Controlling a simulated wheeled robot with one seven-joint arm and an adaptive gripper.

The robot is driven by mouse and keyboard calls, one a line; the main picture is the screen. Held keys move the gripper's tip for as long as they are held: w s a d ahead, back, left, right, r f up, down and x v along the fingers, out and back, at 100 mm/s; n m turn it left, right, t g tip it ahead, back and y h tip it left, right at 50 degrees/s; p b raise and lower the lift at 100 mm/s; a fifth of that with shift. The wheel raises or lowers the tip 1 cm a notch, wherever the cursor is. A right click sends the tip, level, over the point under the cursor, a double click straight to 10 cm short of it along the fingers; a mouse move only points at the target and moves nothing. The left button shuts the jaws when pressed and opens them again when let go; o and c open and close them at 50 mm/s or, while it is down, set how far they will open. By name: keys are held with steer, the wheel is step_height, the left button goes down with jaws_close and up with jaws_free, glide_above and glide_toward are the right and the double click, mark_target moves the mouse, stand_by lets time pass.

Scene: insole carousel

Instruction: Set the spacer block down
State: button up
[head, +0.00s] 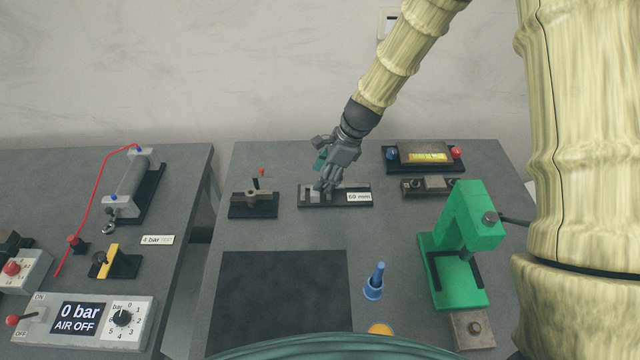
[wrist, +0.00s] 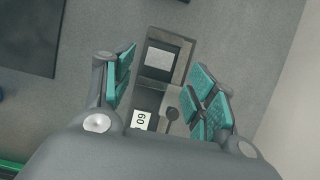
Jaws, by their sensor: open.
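A light grey block (wrist: 158,60), which looks like the spacer block, sits in a dark fixture (wrist: 151,93) in the wrist view. In the head view the fixture is a black tray (head: 338,204) with a "60 mm" label (head: 359,197), and the grey block (head: 315,195) shows at its left part. My gripper (head: 325,187) is just above the tray. Its teal-padded fingers are spread apart in the wrist view (wrist: 164,88), with a gap on both sides of the fixture and nothing clamped. In the head view my fingers partly hide the tray.
A brown clamp fixture (head: 253,200) stands left of the tray. A gauge box (head: 424,157) and a small metal fixture (head: 428,187) are to the right. A green press (head: 460,250) and a blue nozzle (head: 374,285) stand nearer. A black mat (head: 280,300) lies empty in front.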

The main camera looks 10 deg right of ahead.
steer(key=b+v, duration=0.1)
steer(key=v, duration=0.6)
steer(key=shift+r, duration=0.35)
